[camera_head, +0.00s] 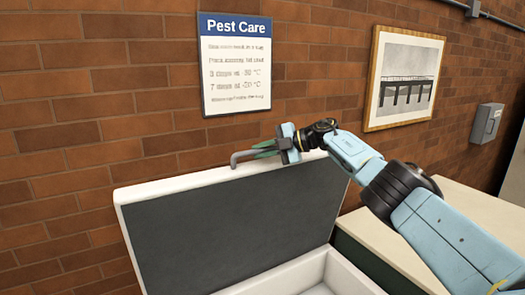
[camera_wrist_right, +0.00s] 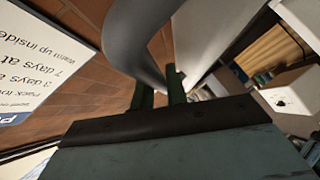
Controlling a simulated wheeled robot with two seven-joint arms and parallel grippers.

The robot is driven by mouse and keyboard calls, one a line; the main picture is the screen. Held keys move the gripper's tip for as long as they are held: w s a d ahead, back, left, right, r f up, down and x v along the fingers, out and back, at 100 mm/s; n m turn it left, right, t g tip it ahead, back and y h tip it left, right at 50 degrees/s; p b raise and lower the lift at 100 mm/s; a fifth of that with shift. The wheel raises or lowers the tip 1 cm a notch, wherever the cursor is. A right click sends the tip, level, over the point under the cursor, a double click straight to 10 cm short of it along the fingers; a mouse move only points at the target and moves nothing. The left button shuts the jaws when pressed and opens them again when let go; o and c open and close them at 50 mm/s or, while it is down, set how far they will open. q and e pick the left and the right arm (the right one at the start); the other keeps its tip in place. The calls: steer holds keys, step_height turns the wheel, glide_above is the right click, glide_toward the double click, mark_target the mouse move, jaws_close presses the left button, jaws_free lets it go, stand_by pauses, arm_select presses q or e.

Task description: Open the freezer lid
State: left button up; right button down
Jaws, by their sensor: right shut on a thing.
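The freezer lid (camera_head: 228,228) stands raised, tilted up against the brick wall side. Its dark grey inner face and white rim show in the head view. A grey bar handle (camera_head: 243,155) sticks out at the lid's top edge. My right gripper (camera_head: 266,149) is at this handle, with its green fingers shut on it. In the right wrist view the handle (camera_wrist_right: 145,35) curves close past the fingers of the right gripper (camera_wrist_right: 160,88). The white freezer body (camera_head: 345,270) shows in part below the lid, its opening uncovered. My left gripper is not in view.
A Pest Care sign (camera_head: 236,65) and a framed picture (camera_head: 403,78) hang on the brick wall behind. A grey wall box (camera_head: 487,123) is at the right. A pale-topped counter (camera_head: 480,210) stands right of the freezer, under my right arm.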

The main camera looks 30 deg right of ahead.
steer(key=shift+w+f, duration=0.15)
steer(key=c, duration=1.7)
jaws_free()
steer(key=shift+c, duration=0.2)
steer(key=o, duration=0.3)
steer(key=shift+o, duration=0.2)
steer(key=b+v, duration=0.3)
steer(key=v, duration=1)
steer(key=shift+d, duration=0.2)
